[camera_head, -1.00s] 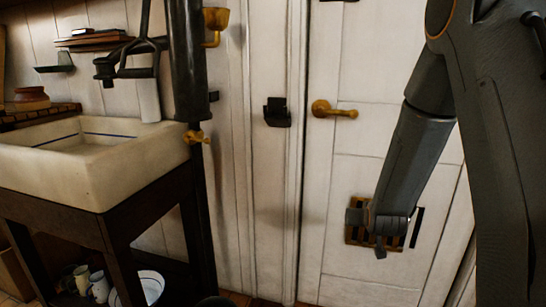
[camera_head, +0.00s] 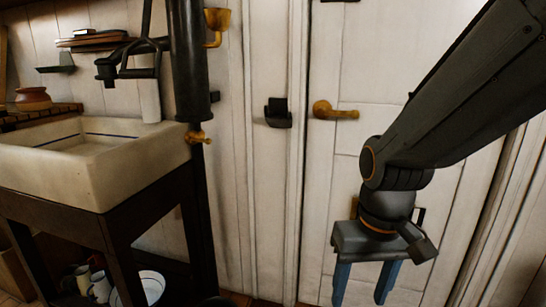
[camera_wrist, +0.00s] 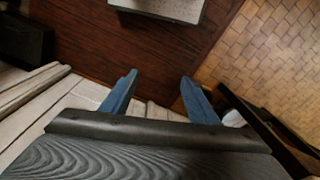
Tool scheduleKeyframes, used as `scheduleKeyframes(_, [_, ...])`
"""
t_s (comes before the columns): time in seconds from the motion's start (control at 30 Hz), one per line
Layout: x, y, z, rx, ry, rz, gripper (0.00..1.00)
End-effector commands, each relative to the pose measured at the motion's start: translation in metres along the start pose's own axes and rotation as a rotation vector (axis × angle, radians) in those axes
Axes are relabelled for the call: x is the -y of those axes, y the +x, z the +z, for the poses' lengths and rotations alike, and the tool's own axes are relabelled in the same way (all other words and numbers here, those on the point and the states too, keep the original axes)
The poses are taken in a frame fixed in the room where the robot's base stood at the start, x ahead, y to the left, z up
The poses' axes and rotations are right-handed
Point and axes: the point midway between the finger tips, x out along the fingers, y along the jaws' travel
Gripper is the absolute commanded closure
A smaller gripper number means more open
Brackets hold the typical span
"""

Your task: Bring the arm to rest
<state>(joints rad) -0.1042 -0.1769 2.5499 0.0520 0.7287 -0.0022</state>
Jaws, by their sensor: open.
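My gripper (camera_head: 365,284) hangs at the lower right of the head view, in front of the white door (camera_head: 338,165). Its two blue fingers point down and stand apart, with nothing between them. In the wrist view my gripper (camera_wrist: 158,88) also shows open and empty. My arm reaches in from the upper right and bends at the wrist.
A white sink (camera_head: 110,165) on a dark wooden stand is at the left, with a dark pipe (camera_head: 188,70) beside it. A brass door handle (camera_head: 335,111) is left of my arm. The wrist view shows a dark red-brown surface (camera_wrist: 110,45) and tiled floor (camera_wrist: 265,55).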

Motion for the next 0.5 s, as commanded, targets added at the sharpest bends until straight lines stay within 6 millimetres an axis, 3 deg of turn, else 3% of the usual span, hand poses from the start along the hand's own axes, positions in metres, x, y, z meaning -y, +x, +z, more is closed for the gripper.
scheduleKeyframes(0.07, [0.003,-0.006,0.018,0.036,-0.011,-0.002,0.45])
scheduleKeyframes(0.5, [-0.012,-0.035,0.018,0.038,0.028,0.014,0.45])
